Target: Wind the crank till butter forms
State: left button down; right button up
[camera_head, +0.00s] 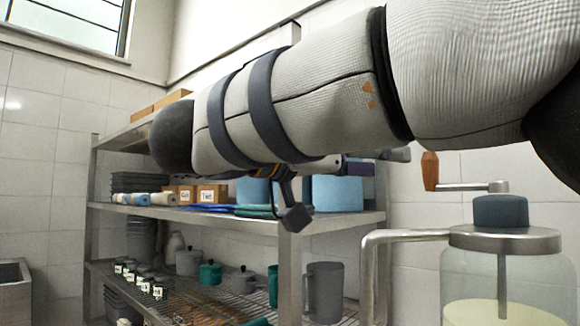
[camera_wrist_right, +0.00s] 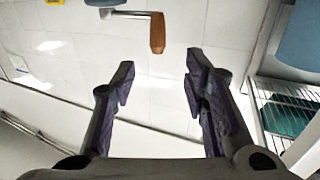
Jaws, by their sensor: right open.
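A glass butter churn (camera_head: 505,270) stands at the lower right of the head view, with a pale yellowish-white filling, a metal lid and a dark blue-grey cap (camera_head: 501,211). Its metal crank (camera_head: 470,186) points left and ends in an upright brown wooden handle (camera_head: 430,171). In the right wrist view the handle (camera_wrist_right: 157,34) lies ahead of my right gripper (camera_wrist_right: 160,64), beyond the gap between its fingertips. That gripper is open, empty and apart from the handle. In the head view only a dark part of it (camera_head: 293,214) shows below my arm. My left gripper is out of view.
A metal shelf unit (camera_head: 340,222) stands left of the churn, holding boxes, blue bins, mugs and small jars. A bent metal tube (camera_head: 405,236) runs from the churn's lid. A metal basin (camera_head: 15,288) is at far left. My right arm covers the upper middle.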

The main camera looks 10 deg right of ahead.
aim_at(425, 161)
jog(key=x, duration=1.1)
jog(key=shift+s+d+f, duration=0.1)
jog(key=shift+s+d, duration=0.05)
jog(key=shift+d, duration=0.15)
jog(key=shift+c, duration=0.6)
grip_shut()
